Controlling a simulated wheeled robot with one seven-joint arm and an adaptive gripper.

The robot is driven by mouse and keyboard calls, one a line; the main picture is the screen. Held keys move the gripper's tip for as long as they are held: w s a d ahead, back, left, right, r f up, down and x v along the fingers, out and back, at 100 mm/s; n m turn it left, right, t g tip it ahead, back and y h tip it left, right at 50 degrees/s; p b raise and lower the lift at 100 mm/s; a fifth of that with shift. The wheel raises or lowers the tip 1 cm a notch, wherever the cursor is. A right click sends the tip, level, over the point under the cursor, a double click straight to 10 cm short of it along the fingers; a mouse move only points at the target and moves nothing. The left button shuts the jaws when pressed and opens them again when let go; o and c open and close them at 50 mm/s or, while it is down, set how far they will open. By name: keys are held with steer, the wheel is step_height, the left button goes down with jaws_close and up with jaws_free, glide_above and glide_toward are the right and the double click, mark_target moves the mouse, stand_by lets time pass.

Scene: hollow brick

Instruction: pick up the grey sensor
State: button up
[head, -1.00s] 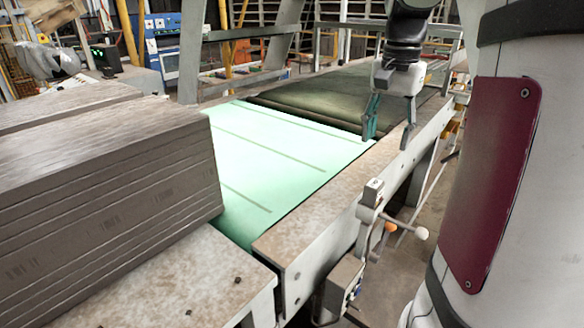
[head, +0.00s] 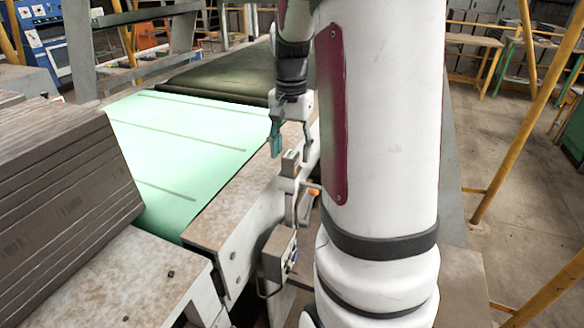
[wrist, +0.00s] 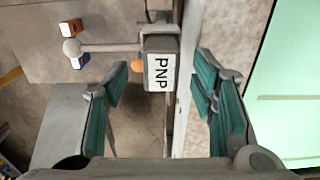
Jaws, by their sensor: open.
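The grey sensor (head: 290,163) is a small box on top of a bracket at the side rail of the conveyor. In the wrist view it shows as a grey box with a white "PNP" label (wrist: 161,65), lying between and just beyond the fingertips. My gripper (head: 291,140) is open just above and behind the sensor in the head view, with its teal-padded fingers pointing down. In the wrist view the open gripper (wrist: 160,88) has one finger on either side and nothing held. I cannot tell whether a finger touches the sensor.
A white rod with a ball end (wrist: 72,48) sticks out beside the sensor, with an orange knob. A grey switch box (head: 278,252) hangs below. The pale green conveyor belt (head: 180,135) is bare; a dark slab stack (head: 60,180) stands left.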

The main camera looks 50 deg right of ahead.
steer(key=shift+f, duration=1.4)
steer(key=shift+c, duration=0.6)
jaws_close()
steer(key=shift+w, duration=0.1)
steer(key=shift+r, duration=0.15)
